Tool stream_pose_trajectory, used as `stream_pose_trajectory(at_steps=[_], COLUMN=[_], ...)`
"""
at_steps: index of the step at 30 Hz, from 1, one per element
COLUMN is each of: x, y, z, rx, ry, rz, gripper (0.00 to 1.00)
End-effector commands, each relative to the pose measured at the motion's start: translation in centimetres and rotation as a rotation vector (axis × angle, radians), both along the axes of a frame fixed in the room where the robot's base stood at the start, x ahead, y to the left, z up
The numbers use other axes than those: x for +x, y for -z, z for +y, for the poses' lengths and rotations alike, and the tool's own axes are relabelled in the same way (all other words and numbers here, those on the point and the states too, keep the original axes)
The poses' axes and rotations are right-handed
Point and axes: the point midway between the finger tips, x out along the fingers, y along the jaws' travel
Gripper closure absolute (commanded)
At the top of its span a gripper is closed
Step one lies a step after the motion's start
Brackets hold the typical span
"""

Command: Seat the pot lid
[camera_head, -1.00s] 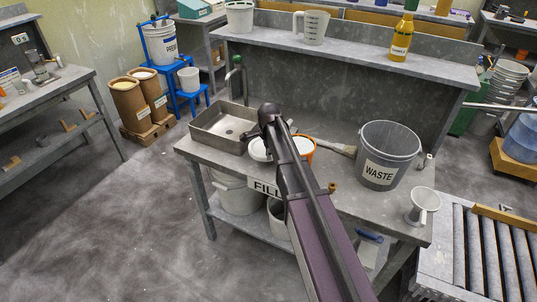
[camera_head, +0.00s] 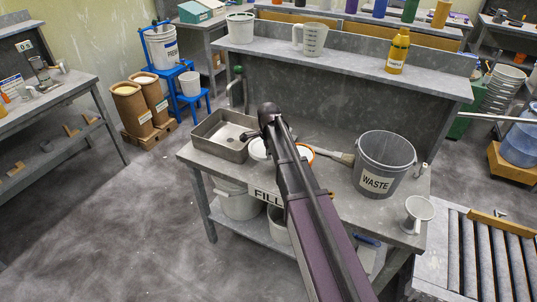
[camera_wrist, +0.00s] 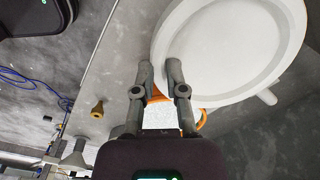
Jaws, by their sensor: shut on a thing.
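The pot lid (camera_wrist: 235,50) is a round white disc with a raised rim, large at the top of the wrist view. In the head view a sliver of it (camera_head: 259,149) shows left of my arm. My gripper (camera_wrist: 160,72) is shut on the lid's near edge. An orange-rimmed pot (camera_head: 306,153) is mostly hidden behind my arm on the bench (camera_head: 340,195). In the wrist view its orange edge (camera_wrist: 203,122) and a pale speckled area show below the lid. The lid appears above and offset from the pot; the exact gap cannot be told.
A metal sink (camera_head: 222,136) stands left of the pot. A brush (camera_head: 335,154) and a grey WASTE bucket (camera_head: 384,165) stand to the right, with a white funnel (camera_head: 416,214) at the bench's right end. A raised shelf (camera_head: 350,65) runs behind.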

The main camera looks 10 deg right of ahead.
Motion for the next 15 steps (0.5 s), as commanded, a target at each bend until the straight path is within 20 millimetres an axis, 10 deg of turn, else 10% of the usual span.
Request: stream_pose_trajectory(at_steps=[15], x=[0.0], y=[-3.1], z=[0.0], rx=[-0.001], ry=[0.0], rz=[0.0], gripper=[1.0])
